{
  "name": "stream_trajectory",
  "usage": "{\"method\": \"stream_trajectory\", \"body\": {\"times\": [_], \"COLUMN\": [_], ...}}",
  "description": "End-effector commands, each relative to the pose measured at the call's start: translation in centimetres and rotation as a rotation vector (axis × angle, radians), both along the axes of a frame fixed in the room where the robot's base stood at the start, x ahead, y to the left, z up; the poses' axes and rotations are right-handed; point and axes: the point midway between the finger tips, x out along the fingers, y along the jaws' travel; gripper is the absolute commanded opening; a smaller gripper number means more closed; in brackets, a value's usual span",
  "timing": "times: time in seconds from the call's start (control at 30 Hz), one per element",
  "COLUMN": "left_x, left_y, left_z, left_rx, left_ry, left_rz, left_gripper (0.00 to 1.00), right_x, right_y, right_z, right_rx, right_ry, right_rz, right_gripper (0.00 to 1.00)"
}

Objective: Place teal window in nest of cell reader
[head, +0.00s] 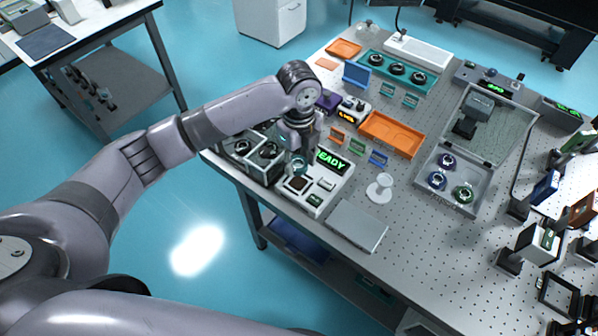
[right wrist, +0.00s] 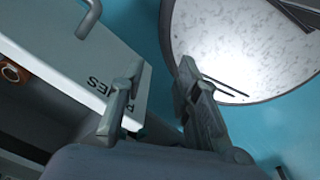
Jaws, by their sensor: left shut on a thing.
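The cell reader (head: 325,190) is a white box near the table's front left edge, with a green READY display (head: 332,160). A dark square recess, which looks like its nest (head: 297,184), is on its top left. My left gripper (head: 297,158) points down just above the nest. It is shut on a small teal piece, which looks like the teal window (head: 298,167); the fingers partly hide it, and I cannot tell whether it touches the reader. My right gripper (right wrist: 160,90) shows in the right wrist view, open with nothing between its fingers.
Left of the reader is a grey box with dark round parts (head: 268,151). Right of it are a grey flat plate (head: 357,226), a white round stand (head: 380,188) and small coloured frames (head: 357,147). An orange tray (head: 392,134) lies behind. Bare perforated tabletop (head: 425,235) lies right.

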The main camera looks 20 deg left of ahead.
Motion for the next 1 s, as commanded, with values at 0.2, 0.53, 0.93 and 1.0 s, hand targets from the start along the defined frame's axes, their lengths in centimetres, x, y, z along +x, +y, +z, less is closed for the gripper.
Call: {"method": "stream_trajectory", "body": {"times": [0.2,0.53,0.93,1.0], "left_x": [0.0,-0.1,0.0,0.0], "left_y": [0.0,0.0,0.0,0.0], "left_z": [-2.3,-6.3,-6.9,-6.8], "left_rx": [-0.001,0.001,-0.001,0.000], "left_ry": [-0.001,0.001,-0.001,-0.001], "left_rz": [0.000,-0.001,0.000,-0.001], "left_gripper": [0.12,0.12,0.12,0.44], "right_x": [0.0,0.0,0.0,0.0], "right_y": [0.0,0.0,0.0,0.0], "right_z": [0.5,1.2,1.1,1.1], "right_rx": [0.000,0.000,0.000,0.000], "right_ry": [0.000,0.000,-0.001,-0.001], "right_rz": [0.000,0.000,-0.001,0.000], "right_gripper": [0.30,0.30,0.30,0.30]}}
